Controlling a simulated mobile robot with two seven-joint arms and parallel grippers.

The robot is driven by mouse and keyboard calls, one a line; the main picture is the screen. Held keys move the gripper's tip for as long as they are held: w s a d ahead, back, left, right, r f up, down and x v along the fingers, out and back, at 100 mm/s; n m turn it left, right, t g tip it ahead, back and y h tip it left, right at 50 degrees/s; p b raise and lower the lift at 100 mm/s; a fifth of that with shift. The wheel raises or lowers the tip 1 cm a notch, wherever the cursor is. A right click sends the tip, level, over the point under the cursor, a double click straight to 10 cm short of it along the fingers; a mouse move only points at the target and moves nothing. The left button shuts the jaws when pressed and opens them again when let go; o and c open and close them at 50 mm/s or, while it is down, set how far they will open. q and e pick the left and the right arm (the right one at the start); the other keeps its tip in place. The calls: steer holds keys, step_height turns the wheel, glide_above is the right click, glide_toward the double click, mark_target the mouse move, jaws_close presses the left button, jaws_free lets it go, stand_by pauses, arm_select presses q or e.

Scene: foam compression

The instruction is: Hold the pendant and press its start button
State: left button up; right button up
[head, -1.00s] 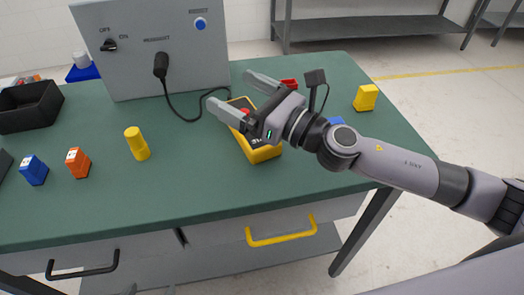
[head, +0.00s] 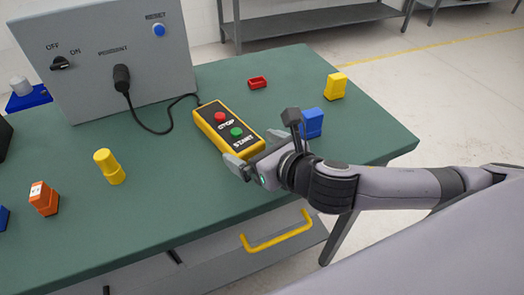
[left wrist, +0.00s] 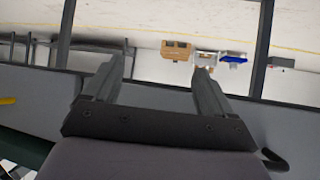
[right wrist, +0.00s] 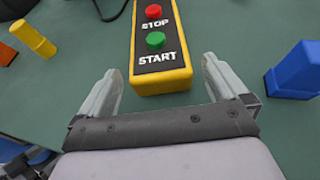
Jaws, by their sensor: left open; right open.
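The pendant (head: 228,128) is a yellow box with a black face, lying on the green table with its cable running to the grey panel. It has a red STOP button (head: 221,117) and a green START button (head: 237,132).
The grey panel (head: 110,60) stands at the back left. A yellow cylinder (head: 110,167) and an orange block (head: 43,198) are on the left.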

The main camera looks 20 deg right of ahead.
mark_target(227, 131)
steer(key=shift+x, duration=1.85)
arm_select(q)
steer(key=shift+c, duration=0.3)
arm_select(e)
steer(key=c, duration=1.4)
arm_select(q)
jaws_close()
arm_select(e)
steer(key=shift+o, duration=0.2)
arm_select(q)
steer(key=shift+f, duration=0.1)
